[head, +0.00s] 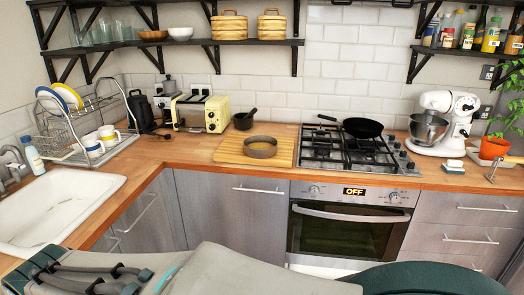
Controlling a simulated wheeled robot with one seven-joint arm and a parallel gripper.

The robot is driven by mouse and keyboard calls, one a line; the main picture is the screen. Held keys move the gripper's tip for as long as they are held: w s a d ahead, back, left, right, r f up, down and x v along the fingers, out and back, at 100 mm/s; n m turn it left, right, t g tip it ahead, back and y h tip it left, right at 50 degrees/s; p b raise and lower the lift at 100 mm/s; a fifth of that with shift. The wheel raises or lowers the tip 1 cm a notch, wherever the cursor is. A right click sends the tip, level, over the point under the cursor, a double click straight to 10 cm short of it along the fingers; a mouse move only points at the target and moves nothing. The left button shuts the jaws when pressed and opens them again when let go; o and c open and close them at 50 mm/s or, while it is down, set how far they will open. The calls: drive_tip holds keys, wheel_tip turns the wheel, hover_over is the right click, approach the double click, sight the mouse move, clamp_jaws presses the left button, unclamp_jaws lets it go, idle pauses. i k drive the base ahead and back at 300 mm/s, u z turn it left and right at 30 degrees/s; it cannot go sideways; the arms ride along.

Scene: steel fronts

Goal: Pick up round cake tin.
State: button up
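The round cake tin (260,153) is a low, grey-brown metal ring shape. It sits on a light wooden board (231,151) on the countertop, left of the gas hob. The board's surface colour shows inside the tin, so I cannot tell whether it has a base. Nothing touches the tin from above. My arm crosses the bottom of the head view, well in front of the counter and apart from the tin. The fingers of my gripper do not show.
A black mortar (244,120) stands behind the board. A yellow toaster (203,114) is at the back left. The hob (345,158), carrying a black frying pan (362,127), borders the board's right side. Bare wooden counter (180,150) lies left of the board. Shelves hang above.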

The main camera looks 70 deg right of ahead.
sight(257, 146)
drive_tip(key=z, duration=1.45)
drive_tip(key=i, duration=1.7)
drive_tip(key=z, duration=1.55)
drive_tip(key=i, duration=0.5)
